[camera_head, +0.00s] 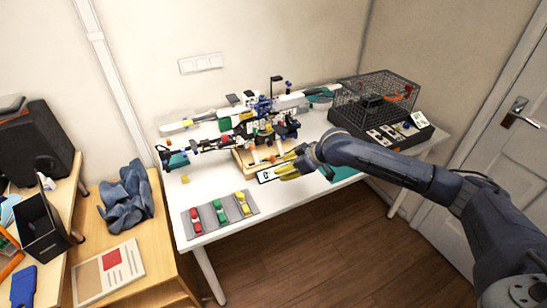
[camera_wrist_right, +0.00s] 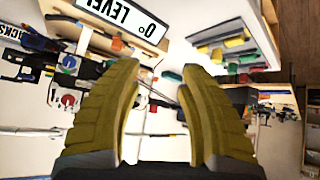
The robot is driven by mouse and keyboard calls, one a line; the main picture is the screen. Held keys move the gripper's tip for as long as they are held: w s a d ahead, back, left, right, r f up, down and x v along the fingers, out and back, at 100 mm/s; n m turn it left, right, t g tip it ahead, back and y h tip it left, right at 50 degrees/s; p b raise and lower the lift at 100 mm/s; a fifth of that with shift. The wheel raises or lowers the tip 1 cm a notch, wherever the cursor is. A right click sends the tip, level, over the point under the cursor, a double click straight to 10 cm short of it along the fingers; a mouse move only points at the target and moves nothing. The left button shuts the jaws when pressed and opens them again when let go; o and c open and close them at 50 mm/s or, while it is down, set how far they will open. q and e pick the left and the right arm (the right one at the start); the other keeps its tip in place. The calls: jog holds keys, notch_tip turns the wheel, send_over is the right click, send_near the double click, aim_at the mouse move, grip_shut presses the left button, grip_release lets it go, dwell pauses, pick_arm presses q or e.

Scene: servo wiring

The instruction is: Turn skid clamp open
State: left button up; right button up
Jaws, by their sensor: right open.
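My right gripper (camera_head: 284,173) is at the table's front edge, just in front of a light wooden skid (camera_head: 244,166). Its two yellow fingers stand apart with nothing between them in the right wrist view (camera_wrist_right: 158,76). A white "0° LEVEL" plate (camera_head: 266,175) is beside the fingers; it also shows at the top of the right wrist view (camera_wrist_right: 125,14). A mechanical assembly (camera_head: 262,108) with blue, black and coloured parts stands on and behind the skid. The skid clamp is too small to pick out with certainty. My left gripper is not seen.
A grey tray (camera_head: 209,222) with red, green and yellow pieces lies at the table's front left. A black wire cage (camera_head: 376,92) stands at the back right. A wooden side table (camera_head: 150,255) with a blue cloth (camera_head: 126,197) is at the left.

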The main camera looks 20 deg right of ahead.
jog(key=w+d+r+m, duration=0.2)
jog(key=w+d+r, duration=0.1)
jog(key=d+r, duration=0.25)
send_near(273, 157)
jog(key=x, duration=0.9)
jog(key=shift+w+a+f, duration=0.1)
jog(key=shift+w+f, duration=0.1)
jog(key=shift+w, duration=0.1)
jog(key=shift+c, duration=0.4)
